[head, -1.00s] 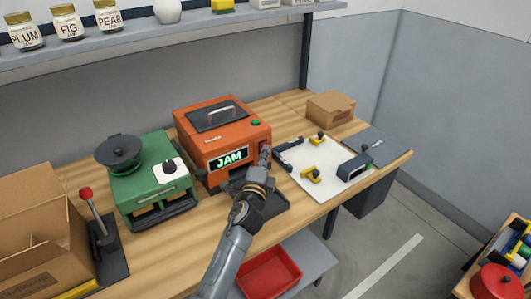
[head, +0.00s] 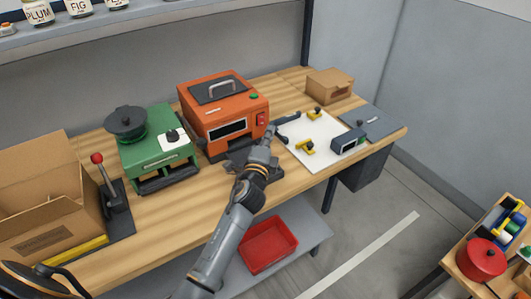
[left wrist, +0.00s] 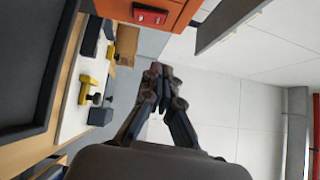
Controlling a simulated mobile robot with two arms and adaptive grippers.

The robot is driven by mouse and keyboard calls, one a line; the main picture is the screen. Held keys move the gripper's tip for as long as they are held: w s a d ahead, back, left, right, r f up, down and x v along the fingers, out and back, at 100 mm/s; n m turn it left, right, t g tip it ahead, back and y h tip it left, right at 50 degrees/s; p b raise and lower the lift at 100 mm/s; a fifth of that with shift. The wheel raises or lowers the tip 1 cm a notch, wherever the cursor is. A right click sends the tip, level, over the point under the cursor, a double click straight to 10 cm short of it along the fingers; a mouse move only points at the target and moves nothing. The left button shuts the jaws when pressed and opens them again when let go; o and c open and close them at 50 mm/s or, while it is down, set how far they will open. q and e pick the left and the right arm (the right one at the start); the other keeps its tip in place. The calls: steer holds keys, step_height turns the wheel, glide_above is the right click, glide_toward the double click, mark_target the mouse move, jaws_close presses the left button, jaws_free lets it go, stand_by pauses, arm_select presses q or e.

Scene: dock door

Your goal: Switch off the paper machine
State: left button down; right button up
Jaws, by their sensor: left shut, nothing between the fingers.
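My right gripper is out of view.
A green machine (head: 157,158) with a dark knob stands left, near a red-knobbed lever (head: 108,183) and an open carton (head: 45,205). Right are a white board (head: 318,152) with yellow clamps and a small carton (head: 330,83). A red bin (head: 268,246) sits below.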

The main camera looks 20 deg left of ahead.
arm_select(q)
steer(key=s, duration=0.7)
steer(key=shift+b, duration=0.35)
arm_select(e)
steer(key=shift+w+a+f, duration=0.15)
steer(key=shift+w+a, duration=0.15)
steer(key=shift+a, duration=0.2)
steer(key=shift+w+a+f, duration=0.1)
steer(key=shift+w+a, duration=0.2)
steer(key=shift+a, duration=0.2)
arm_select(q)
steer(key=shift+s+d+r, duration=0.1)
steer(key=shift+s+r, duration=0.05)
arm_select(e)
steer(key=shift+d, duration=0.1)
